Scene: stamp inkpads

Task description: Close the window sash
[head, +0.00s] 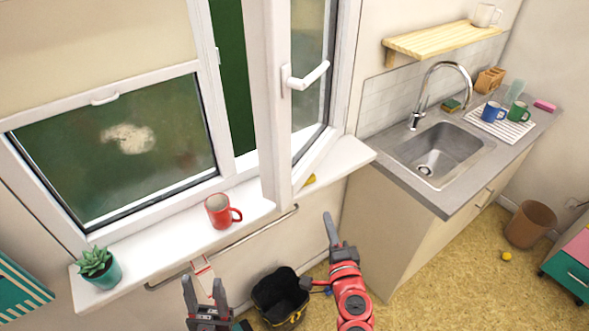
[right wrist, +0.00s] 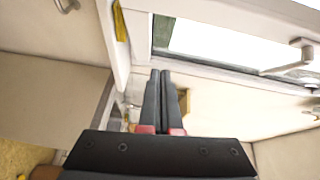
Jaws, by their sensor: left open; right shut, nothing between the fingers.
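The window's right sash (head: 270,120) stands swung open into the room, its lower corner over the sill. Its white lever handle (head: 305,76) points to the right. A dark green gap (head: 228,60) shows between the sash and the fixed frame. My right gripper (head: 328,218) is shut and empty, below and to the right of the sash, apart from it in the head view. In the right wrist view its fingers (right wrist: 160,80) are together, with a white frame and glass beyond. My left gripper (head: 205,285) is open and empty, below the sill.
A red mug (head: 222,211) and a potted succulent (head: 99,267) stand on the white sill (head: 160,225). A yellow object (head: 310,180) lies on the sill, partly behind the sash. A rail (head: 225,245) runs below. The sink counter (head: 445,200) is at right; a black bag (head: 281,292) is below.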

